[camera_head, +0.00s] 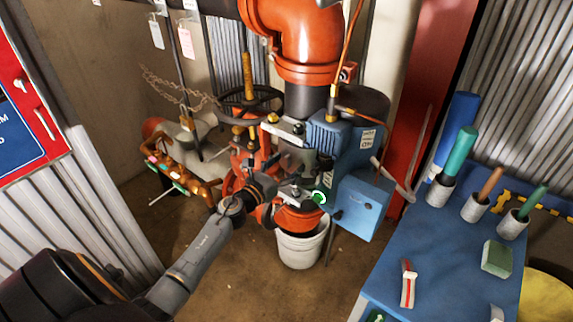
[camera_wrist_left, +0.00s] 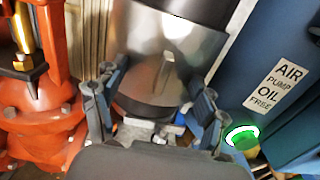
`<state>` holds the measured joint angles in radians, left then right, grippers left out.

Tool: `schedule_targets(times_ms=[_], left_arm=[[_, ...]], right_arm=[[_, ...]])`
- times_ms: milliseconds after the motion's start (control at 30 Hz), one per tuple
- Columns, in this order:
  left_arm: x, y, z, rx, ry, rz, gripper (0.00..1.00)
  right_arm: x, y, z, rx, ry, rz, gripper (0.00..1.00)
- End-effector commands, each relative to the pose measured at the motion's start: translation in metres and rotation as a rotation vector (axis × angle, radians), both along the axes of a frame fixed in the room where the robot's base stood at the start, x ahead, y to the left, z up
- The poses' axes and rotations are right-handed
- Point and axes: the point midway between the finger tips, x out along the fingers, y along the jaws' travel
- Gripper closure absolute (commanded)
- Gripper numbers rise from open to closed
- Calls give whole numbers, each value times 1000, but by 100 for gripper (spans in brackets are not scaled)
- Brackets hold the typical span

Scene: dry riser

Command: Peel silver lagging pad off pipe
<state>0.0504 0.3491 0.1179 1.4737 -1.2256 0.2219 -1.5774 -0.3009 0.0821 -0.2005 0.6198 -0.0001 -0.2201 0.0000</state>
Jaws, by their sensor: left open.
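The silver lagging pad (camera_wrist_left: 140,50) wraps around a dark upright pipe in the left wrist view. A small raised tab (camera_wrist_left: 167,64) stands out near the middle of its face. In the head view my left gripper (camera_head: 291,175) is in among the pipework below the dark pipe (camera_head: 305,100). The pad is hard to make out there. My right gripper is not in view.
A blue pump unit (camera_head: 361,205) stands close on the right of the gripper. Orange pipework (camera_wrist_left: 35,115) is close on its left. A white bucket (camera_head: 301,248) stands below. A blue table (camera_head: 440,250) with several tools is at the right. The floor in front is clear.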

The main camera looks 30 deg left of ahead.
Motion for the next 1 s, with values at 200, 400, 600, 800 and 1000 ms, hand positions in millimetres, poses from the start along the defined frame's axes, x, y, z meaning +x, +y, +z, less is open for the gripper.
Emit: schedule_targets(times_ms=[200, 400, 600, 800, 1000], left_arm=[[0, 0, 0, -1, 0, 0, 28], [0, 0, 0, -1, 0, 0, 69], [1, 0, 2, -1, -4, 1, 87], [2, 1, 4, -1, -7, 2, 100], [2, 1, 5, -1, -8, 3, 100]], right_arm=[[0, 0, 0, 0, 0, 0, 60], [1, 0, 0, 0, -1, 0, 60], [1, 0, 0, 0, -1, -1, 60], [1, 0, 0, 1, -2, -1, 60], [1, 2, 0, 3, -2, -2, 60]])
